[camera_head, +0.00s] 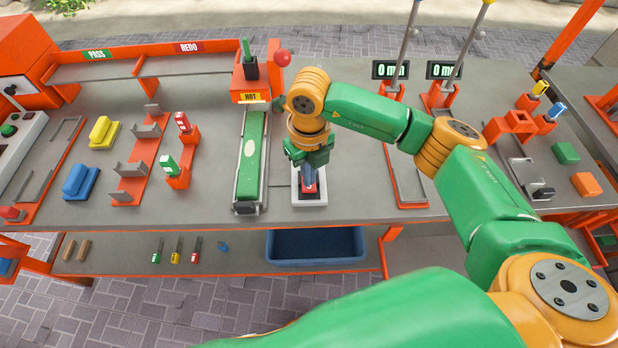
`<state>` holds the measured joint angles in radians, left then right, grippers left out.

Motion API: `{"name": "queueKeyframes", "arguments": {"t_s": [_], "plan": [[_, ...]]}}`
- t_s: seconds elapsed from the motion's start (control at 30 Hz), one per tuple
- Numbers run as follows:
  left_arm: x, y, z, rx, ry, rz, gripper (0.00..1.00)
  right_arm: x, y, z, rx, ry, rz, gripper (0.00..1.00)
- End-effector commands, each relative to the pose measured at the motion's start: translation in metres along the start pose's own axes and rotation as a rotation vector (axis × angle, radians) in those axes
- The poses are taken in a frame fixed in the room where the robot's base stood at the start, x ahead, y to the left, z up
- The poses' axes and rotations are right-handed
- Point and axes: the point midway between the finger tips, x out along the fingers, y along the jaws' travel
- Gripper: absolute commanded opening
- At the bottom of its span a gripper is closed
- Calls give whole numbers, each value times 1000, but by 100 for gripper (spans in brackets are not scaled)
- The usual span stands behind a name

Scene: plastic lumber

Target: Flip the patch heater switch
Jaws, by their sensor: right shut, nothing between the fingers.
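A switch with a white base (310,202) and a red rocker (309,189) sits near the front edge of the bench. My right gripper (308,178) is shut and empty. It points down at the rocker and covers its rear part; I cannot tell whether it touches. Behind and to the left stands an orange unit labelled HOT (250,97), with a green strip (251,160) in a metal channel in front of it. My left gripper is not in view.
A red ball-topped lever (282,57) stands beside the HOT unit. Left are yellow (103,131) and blue (80,181) blocks and an orange rack (134,165). Two gauges reading 0 mm (390,69) stand behind right. A blue bin (315,244) is below the bench.

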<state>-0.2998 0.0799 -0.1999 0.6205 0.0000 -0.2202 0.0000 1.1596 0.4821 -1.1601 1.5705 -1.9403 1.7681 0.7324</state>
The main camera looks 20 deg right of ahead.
Motion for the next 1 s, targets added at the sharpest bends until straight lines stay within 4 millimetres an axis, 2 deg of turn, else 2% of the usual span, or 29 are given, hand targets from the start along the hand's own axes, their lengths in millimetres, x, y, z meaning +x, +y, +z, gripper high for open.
{"name": "queueKeyframes", "arguments": {"t_s": [1.0], "plan": [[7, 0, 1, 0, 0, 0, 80, 7, 0, 0, 0, 0, 0, 0]]}}
